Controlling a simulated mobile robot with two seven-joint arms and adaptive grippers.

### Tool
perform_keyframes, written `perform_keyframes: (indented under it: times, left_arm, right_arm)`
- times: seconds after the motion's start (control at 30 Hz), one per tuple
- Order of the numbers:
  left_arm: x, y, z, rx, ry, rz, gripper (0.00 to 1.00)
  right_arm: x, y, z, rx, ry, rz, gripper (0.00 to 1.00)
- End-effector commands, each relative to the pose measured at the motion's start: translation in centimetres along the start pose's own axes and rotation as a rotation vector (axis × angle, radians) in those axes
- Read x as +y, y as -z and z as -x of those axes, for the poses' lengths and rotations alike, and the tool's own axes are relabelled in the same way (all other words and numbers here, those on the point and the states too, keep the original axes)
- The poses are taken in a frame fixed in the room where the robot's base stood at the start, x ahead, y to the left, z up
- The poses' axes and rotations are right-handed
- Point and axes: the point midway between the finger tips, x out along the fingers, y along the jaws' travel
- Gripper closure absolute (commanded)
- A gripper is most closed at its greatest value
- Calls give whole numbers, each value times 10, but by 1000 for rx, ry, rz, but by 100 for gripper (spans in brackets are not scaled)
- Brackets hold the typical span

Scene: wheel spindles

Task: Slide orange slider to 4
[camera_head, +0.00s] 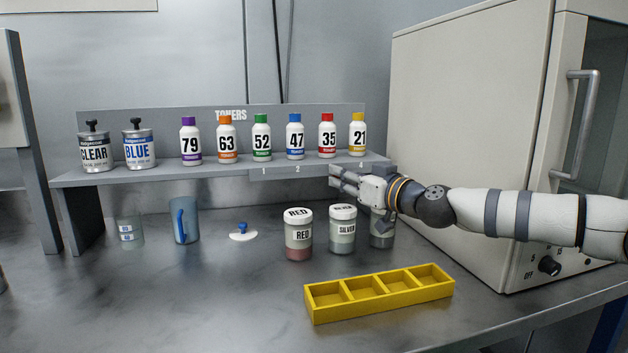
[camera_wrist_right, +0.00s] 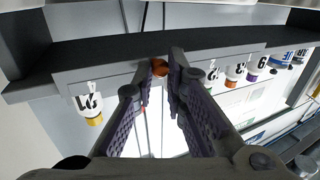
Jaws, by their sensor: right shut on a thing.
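The orange slider knob (camera_wrist_right: 159,67) shows in the right wrist view between my fingertips, on the front edge of the grey shelf. My right gripper (camera_head: 334,176) is shut on it; it also shows in the wrist view (camera_wrist_right: 163,78). In the head view the gripper hides the slider. A pale scale strip (camera_head: 280,170) with marks 1 and 2 runs along the shelf edge to the left of my fingertips. A faint 4 shows near the strip's right end, above the gripper. The exact mark under the slider is hidden. My left gripper is not in view.
Several toner bottles (camera_head: 295,140) and two paint cans (camera_head: 138,147) stand on the shelf (camera_head: 200,171). Below are the RED jar (camera_head: 299,240), the SILVER jar (camera_head: 342,236) and a yellow tray (camera_head: 378,297). A large beige oven (camera_head: 470,110) stands right.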

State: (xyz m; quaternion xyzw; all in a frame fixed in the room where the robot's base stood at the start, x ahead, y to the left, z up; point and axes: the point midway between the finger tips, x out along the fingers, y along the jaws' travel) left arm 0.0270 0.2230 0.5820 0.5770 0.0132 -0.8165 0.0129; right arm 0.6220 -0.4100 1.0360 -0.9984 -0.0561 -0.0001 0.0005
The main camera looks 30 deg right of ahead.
Motion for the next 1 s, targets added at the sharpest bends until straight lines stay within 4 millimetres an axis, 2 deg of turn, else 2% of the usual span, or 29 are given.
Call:
perform_keyframes:
  times: [0.2, 0.63, 0.67, 0.7, 1.0]
  left_arm:
    - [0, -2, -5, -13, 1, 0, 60]
    - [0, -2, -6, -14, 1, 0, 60]
    - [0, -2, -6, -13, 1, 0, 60]
    - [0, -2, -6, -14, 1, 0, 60]
    - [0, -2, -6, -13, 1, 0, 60]
  right_arm:
    - [20, -4, 8, -5, 0, 0, 100]
    - [24, -3, 10, -5, 2, 0, 100]
    - [24, -3, 10, -5, 2, 0, 85]
    - [24, -3, 10, -5, 2, 0, 78]
    - [24, -1, 10, -2, 1, 1, 78]
